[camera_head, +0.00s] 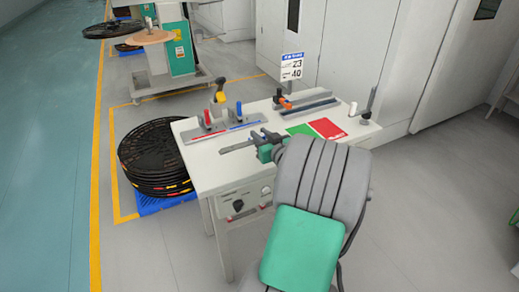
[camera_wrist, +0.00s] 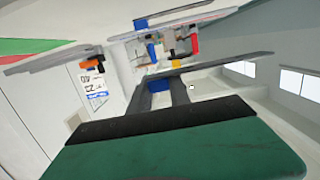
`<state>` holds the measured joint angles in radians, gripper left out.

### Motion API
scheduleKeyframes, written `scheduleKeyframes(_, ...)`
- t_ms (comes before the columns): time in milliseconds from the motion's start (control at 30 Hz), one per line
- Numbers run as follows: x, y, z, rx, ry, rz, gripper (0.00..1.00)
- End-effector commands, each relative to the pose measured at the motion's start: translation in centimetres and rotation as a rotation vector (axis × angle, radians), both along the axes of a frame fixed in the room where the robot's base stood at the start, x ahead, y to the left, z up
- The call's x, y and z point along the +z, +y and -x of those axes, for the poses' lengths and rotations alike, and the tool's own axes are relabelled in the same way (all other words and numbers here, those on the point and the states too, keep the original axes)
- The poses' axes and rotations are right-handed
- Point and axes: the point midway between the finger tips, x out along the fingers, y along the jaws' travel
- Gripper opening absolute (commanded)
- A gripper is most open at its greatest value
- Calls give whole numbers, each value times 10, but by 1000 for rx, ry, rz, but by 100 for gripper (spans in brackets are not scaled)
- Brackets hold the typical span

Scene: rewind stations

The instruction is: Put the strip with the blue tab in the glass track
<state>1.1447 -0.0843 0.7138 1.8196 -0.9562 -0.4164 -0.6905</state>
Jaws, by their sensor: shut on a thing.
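My gripper (camera_head: 262,146) is shut on a grey strip (camera_head: 237,146) above the front of the white table, with the strip's free end pointing left. In the wrist view the strip (camera_wrist: 235,62) lies across my gripper (camera_wrist: 160,88), and a blue tab (camera_wrist: 155,82) shows between the fingers. On the table, a grey track with a blue knob (camera_head: 239,111) and blue line lies beside one with a red knob (camera_head: 208,118). A long grey track with an orange clamp (camera_head: 284,102) lies at the back. I cannot tell by sight which one is glass.
A green mat (camera_head: 300,130) and a red mat (camera_head: 327,128) lie right of the gripper. A yellow-handled tool (camera_head: 219,94) and a sign (camera_head: 291,67) stand at the table's back. Black reels (camera_head: 155,155) are stacked on the floor left of the table.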

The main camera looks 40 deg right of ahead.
Motion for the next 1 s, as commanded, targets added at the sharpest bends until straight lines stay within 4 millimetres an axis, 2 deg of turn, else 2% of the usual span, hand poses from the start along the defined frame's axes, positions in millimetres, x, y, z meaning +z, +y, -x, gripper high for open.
scheduleKeyframes(33, -18, -7, -6, 2, 4, -7, 0)
scheduleKeyframes(100, -33, -17, -14, 1, 2, -6, 0)
scheduleKeyframes(333, -60, -34, -29, 2, 1, -3, 0)
scheduleKeyframes(500, -86, -34, -29, 0, 1, -5, 0)
scheduleKeyframes(900, -92, -34, -29, 1, 1, 0, 0)
scheduleKeyframes(933, -92, -34, -29, 1, 1, 0, 24)
scheduleKeyframes(1000, -91, -34, -29, 1, 1, 0, 29)
